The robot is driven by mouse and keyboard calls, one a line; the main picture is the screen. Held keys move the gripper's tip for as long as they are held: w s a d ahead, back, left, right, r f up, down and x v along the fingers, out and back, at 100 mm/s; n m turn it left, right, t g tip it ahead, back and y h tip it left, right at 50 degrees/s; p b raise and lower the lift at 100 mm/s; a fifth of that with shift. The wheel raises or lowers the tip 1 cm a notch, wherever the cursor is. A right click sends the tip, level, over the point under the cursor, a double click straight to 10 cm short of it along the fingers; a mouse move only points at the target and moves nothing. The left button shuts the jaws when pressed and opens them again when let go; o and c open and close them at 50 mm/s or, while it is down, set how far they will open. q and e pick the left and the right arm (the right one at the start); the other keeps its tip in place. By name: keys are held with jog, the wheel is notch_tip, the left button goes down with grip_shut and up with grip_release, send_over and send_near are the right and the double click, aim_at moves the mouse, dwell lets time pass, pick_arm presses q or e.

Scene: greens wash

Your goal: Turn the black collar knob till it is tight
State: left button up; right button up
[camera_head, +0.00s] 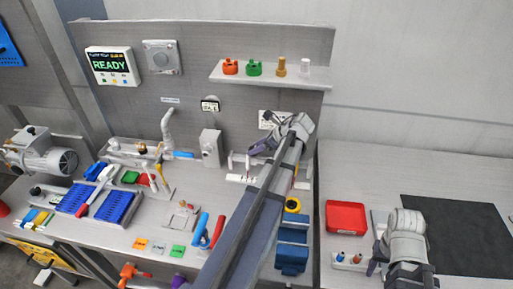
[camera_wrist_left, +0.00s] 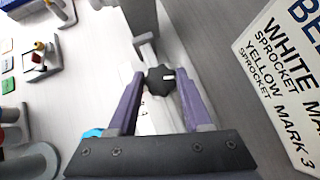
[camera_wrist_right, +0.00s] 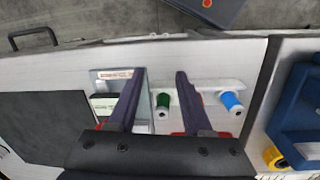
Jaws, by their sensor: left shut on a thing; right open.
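The black collar knob (camera_wrist_left: 160,80) shows in the left wrist view, a lobed dark knob with a small white mark, at a pale fixture. My left gripper (camera_wrist_left: 161,77) has its two purple fingers on either side of it, closed on the knob. In the head view my left gripper (camera_head: 257,138) is at the fixture near the back panel, and its arm hides much of what lies there; I cannot make out the knob. My right gripper (camera_wrist_right: 159,75) is open and empty, above a white rack with a green-topped piece (camera_wrist_right: 162,101) between and below its fingers.
A red tray (camera_head: 346,217) and a dark mat (camera_head: 460,235) lie on the right bench. Blue bins (camera_head: 291,258) stand right of my left arm. A shelf (camera_head: 270,77) holds several coloured pieces. A sign panel (camera_wrist_left: 285,75) is close right of my left gripper.

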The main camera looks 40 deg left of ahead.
pick_arm(q)
grip_shut()
jog(key=shift+w+n+g, duration=0.3)
jog(key=shift+n, duration=0.2)
jog(key=shift+s+n+g+h, duration=0.15)
jog(key=shift+n+g+h, duration=0.15)
jog(key=shift+n+g, duration=0.4)
jog(key=o, duration=1)
grip_release()
jog(key=shift+c, duration=0.2)
